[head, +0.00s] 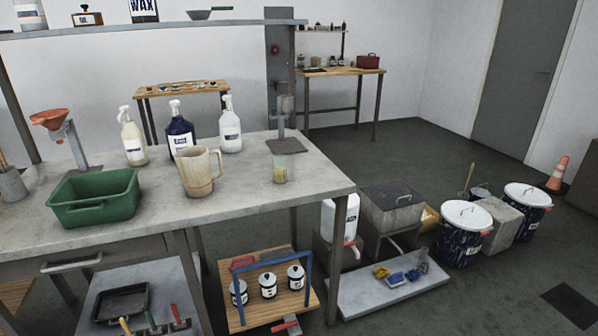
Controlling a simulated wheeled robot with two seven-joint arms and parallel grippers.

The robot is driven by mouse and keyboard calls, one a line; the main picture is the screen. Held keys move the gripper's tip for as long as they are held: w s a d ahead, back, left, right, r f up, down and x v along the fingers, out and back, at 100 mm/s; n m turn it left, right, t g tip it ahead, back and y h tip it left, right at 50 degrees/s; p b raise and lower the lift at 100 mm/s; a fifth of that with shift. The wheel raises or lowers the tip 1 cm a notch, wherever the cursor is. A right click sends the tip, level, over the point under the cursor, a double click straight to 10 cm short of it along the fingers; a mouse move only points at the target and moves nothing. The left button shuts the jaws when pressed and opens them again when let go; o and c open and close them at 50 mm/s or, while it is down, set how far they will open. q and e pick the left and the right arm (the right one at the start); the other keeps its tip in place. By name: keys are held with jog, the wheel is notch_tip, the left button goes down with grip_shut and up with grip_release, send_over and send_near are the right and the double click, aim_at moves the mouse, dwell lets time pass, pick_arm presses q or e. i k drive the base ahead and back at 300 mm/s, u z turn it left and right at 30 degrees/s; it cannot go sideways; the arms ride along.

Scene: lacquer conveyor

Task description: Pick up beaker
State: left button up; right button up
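A small clear beaker (280,171) stands upright on the grey workbench (240,195), near its right end. Something yellowish shows in its lower part. A beige jug with a handle (198,175) stands to its left on the same bench, apart from it. Neither of my grippers shows in the head view.
A green tub (94,198), spray bottles (180,131) and a stand with a grey base (285,146) share the bench. The bench top in front of the beaker is clear. Lidded drums (462,236) and a grey bin (392,210) stand on the floor at right.

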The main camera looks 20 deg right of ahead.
aim_at(279, 161)
jog(key=z, duration=1.9)
jog(key=i, duration=1.35)
jog(key=u, duration=3.05)
